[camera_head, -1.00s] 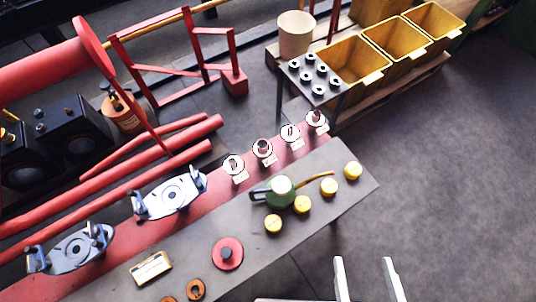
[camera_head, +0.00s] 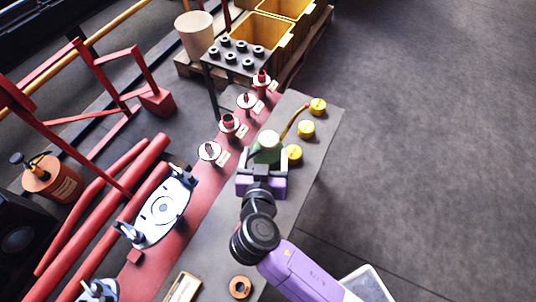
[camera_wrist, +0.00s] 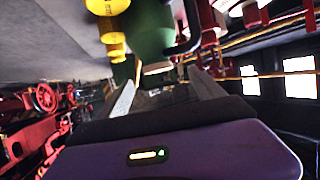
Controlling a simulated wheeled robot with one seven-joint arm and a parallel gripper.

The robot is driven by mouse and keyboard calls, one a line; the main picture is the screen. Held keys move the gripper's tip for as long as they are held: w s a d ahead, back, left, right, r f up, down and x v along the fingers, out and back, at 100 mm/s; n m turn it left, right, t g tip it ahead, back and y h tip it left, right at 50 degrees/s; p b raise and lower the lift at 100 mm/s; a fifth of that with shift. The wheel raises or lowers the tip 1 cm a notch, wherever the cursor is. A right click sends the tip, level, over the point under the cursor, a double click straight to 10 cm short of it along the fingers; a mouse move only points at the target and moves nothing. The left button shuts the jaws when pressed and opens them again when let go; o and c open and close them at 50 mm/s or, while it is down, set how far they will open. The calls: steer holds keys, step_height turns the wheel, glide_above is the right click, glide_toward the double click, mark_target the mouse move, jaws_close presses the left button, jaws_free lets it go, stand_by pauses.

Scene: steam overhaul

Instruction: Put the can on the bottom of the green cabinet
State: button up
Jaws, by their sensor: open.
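The can (camera_head: 268,146) is green with a pale top, a dark handle and a thin yellow spout. It stands on the grey bench top beside several yellow caps. My gripper (camera_head: 262,172) is open at the can's near side and hides part of it and its handle. In the wrist view the green can (camera_wrist: 150,32) is just beyond my open fingers (camera_wrist: 165,95), with its dark handle at its right. Whether the fingers touch it I cannot tell. The green cabinet is not recognisable in the current views.
Yellow caps (camera_head: 306,130) sit close to the can's right. Red-and-white gauges (camera_head: 229,122) line the bench's left side. Yellow bins (camera_head: 262,42) and a beige bucket (camera_head: 195,34) stand at the back. Open grey floor (camera_head: 430,130) lies to the right.

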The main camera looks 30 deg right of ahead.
mark_target(268, 142)
steer(key=shift+x, duration=3.9)
steer(key=shift+s+d, duration=0.1)
steer(key=shift+d, duration=0.05)
steer(key=shift+r, duration=0.1)
jaws_close()
